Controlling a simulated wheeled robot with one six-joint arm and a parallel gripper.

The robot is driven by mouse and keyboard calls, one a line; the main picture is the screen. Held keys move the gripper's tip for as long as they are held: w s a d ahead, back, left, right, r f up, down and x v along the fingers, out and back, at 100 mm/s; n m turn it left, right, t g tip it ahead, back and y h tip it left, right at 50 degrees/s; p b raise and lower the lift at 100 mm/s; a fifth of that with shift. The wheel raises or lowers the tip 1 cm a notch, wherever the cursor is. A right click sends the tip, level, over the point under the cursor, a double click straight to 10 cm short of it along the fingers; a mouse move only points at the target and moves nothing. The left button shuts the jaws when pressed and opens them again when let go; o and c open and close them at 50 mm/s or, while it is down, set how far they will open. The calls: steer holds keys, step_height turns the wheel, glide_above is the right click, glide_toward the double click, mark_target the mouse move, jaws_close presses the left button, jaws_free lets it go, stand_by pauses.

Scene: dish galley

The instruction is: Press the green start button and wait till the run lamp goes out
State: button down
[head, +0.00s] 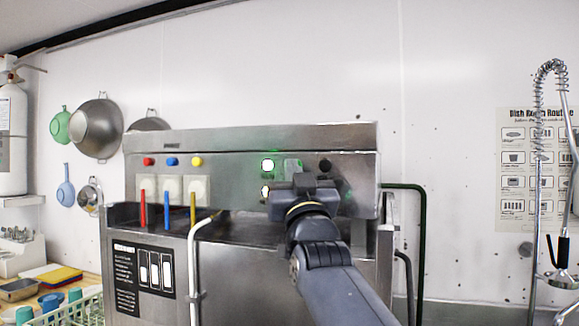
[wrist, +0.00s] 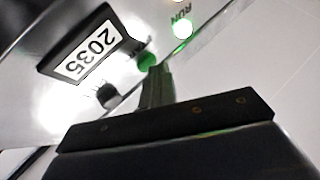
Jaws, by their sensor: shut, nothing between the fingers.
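The green start button (wrist: 146,62) shows in the wrist view right at the tips of my gripper (wrist: 157,72). My gripper is shut and empty; its tips overlap the button's edge, and I cannot tell whether they touch or press it. The run lamp (wrist: 182,29), beside the word RUN, is lit bright green-white. In the head view the run lamp (head: 268,165) glows green on the steel panel (head: 225,165). My gripper (head: 300,180) is in front of the panel there and hides the button.
A number plate reading 2035 (wrist: 90,50) and a black knob (wrist: 107,95) sit near the button. Red, blue and yellow levers (head: 168,210) stand left. A white bent pipe (head: 194,265) rises in front.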

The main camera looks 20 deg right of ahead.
steer(key=shift+s+a+b, duration=0.4)
steer(key=shift+s+a, duration=0.1)
steer(key=shift+s, duration=0.15)
steer(key=s+a, duration=0.1)
steer(key=s, duration=0.1)
steer(key=s+a, duration=0.2)
steer(key=shift+p, duration=0.4)
steer(key=shift+d, duration=0.1)
stand_by(0.5)
